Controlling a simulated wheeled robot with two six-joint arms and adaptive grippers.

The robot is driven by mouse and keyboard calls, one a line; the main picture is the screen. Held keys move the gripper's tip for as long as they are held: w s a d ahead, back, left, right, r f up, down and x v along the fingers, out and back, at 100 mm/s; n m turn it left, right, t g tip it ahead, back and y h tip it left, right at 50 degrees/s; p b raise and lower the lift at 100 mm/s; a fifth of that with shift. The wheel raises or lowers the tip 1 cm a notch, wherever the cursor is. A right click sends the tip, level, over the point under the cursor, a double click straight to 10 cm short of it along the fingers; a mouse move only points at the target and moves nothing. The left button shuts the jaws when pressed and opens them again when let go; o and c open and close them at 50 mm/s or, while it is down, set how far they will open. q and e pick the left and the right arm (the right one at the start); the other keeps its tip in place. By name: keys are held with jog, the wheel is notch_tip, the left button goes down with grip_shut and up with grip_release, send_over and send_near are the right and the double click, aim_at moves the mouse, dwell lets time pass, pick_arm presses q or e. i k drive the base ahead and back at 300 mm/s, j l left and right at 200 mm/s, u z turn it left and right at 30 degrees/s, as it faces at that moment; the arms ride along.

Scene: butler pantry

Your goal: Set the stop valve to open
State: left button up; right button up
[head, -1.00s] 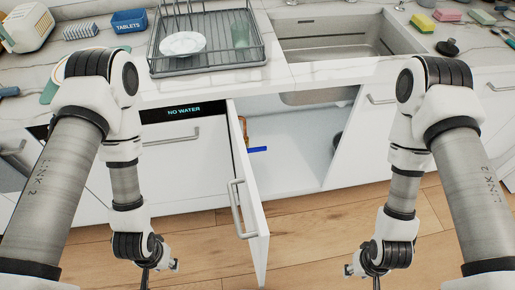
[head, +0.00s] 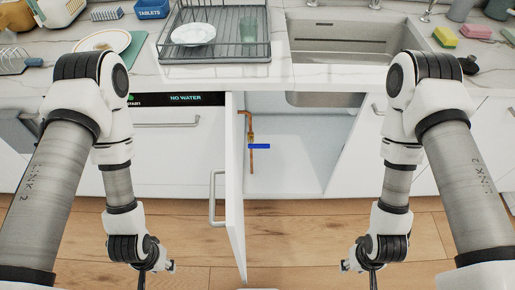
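The stop valve's blue lever (head: 259,146) lies crosswise on a vertical copper pipe (head: 251,160) inside the open cabinet under the sink. The pipe bends left near its top, behind the open cabinet door (head: 235,190). My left gripper (head: 142,284) hangs low at the bottom of the head view, left of the door. My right gripper (head: 373,284) hangs low at the bottom, right of the cabinet opening. Both are far from the valve, and their fingertips are cut off by the picture's lower edge.
The dishwasher panel (head: 185,99) reads "NO WATER". The open door stands out toward me, just left of the valve. The sink (head: 350,45) and a dish rack (head: 215,35) are above. The wooden floor (head: 300,240) in front is clear.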

aim_at(250, 146)
jog(key=k+j+u, duration=0.1)
jog(key=k, duration=1.05)
jog(key=i+l+u, duration=0.1)
jog(key=u, duration=0.35)
jog(key=l+u, duration=0.15)
jog(key=u, duration=0.25)
jog(key=l+u, duration=0.2)
jog(key=u, duration=0.25)
jog(key=i+l+u, duration=0.1)
jog(key=u, duration=0.3)
jog(key=l+u, duration=0.25)
jog(key=u, duration=0.2)
jog(key=k+l, duration=0.1)
jog(key=l, duration=1.15)
jog(key=k+l, duration=0.15)
jog(key=l, duration=0.5)
jog(key=k+l, duration=0.1)
jog(key=l, duration=0.55)
